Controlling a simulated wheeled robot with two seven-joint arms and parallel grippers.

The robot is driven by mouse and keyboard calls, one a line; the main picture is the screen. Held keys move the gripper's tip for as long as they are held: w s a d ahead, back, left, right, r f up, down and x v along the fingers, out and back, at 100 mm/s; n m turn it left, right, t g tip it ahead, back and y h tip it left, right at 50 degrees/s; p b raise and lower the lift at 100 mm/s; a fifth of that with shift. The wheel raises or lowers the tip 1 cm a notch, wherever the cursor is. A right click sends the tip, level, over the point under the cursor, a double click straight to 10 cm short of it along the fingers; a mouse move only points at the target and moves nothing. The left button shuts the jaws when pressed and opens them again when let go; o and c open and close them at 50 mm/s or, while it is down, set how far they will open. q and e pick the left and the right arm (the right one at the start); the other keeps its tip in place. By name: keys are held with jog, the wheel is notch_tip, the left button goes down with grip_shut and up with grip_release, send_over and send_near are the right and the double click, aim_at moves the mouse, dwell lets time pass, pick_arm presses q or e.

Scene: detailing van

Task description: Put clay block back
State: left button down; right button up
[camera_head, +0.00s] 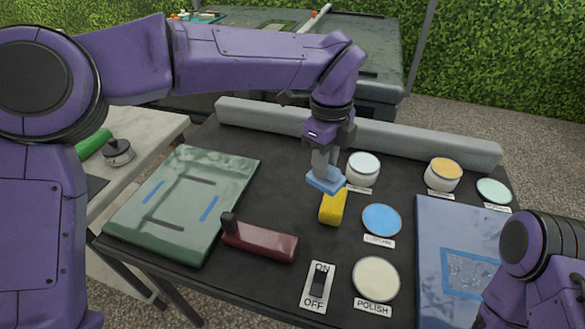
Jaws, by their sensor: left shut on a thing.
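A small light-blue block (325,180), which looks to be the clay block, is between the fingers of my left gripper (325,172). The gripper points down over the middle of the dark table and is shut on it. A yellow block (333,207) is just below and in front of the blue one; I cannot tell whether they touch. My right arm shows at the lower right, but its gripper is out of view.
Blue (381,219) and cream "POLISH" (376,278) discs lie right of the gripper. Pots (363,169) (443,173) stand behind. A maroon tool (259,240), green panel (183,205), blue panel (458,262) and ON/OFF switch (318,287) surround it. A grey bar (420,138) edges the back.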

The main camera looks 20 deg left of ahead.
pick_arm(q)
jog(key=shift+w+a+p, duration=0.35)
jog(key=shift+w+a, duration=0.25)
jog(key=shift+w, duration=0.1)
jog(key=w+a+f+p, duration=0.1)
jog(key=w+a+f, duration=0.1)
jog(key=a+f, duration=0.1)
jog(key=w+a+f+p, duration=0.2)
jog(key=a+f, duration=0.1)
jog(key=f, duration=0.2)
jog(key=w+a+f+p, duration=0.2)
jog(key=a+f, duration=0.2)
jog(key=shift+w+a+f, duration=0.1)
jog(key=shift+w, duration=0.05)
jog(key=shift+w+f, duration=0.1)
jog(key=shift+f, duration=0.2)
jog(key=c, duration=0.9)
grip_release()
jog(key=shift+c, duration=0.2)
pick_arm(e)
notch_tip(320, 180, up, 5)
jog(key=shift+r, duration=0.2)
jog(key=shift+r, duration=0.1)
